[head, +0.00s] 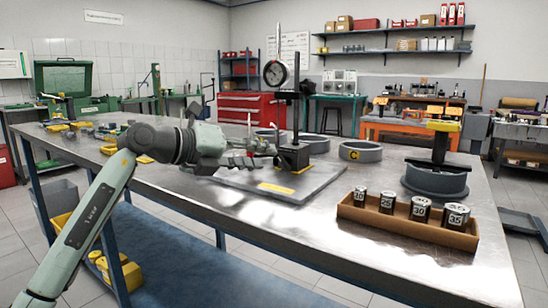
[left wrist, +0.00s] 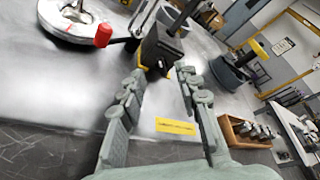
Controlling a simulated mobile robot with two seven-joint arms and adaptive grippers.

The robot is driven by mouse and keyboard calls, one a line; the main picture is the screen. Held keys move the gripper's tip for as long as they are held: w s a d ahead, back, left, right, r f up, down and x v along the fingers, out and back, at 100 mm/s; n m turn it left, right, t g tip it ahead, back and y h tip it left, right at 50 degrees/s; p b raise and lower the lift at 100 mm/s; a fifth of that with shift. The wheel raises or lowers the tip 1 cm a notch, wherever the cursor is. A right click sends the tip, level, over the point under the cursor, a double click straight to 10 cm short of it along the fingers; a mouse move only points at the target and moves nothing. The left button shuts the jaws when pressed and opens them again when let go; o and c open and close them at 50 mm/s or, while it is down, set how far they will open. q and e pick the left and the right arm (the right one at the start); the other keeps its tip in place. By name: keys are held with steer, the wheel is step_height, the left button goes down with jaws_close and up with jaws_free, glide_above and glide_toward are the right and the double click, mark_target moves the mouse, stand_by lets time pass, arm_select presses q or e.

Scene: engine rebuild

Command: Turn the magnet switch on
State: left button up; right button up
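The magnetic base (head: 294,156) is a black block that stands upright on a grey plate (head: 312,184) on the metal bench. It carries a dark post with a dial gauge (head: 275,72). In the left wrist view the base (left wrist: 161,48) is just beyond the fingertips, between their lines; the dial gauge (left wrist: 70,22) with its red knob (left wrist: 103,35) is at upper left. I cannot make out the switch or its setting. My left gripper (head: 266,153) is open and empty, left of the base and close to it; its fingers also show in the wrist view (left wrist: 161,72). My right gripper is out of view.
A wooden tray (head: 400,227) with several numbered black cylinders is at front right. Behind it a black upright tool with a yellow top (head: 443,126) stands in a dark ring (head: 435,181). More rings (head: 361,151) lie behind the base. The front middle of the bench is clear.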

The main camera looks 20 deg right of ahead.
mark_target(279, 158)
arm_select(q)
steer(key=shift+x, duration=2.1)
jaws_close()
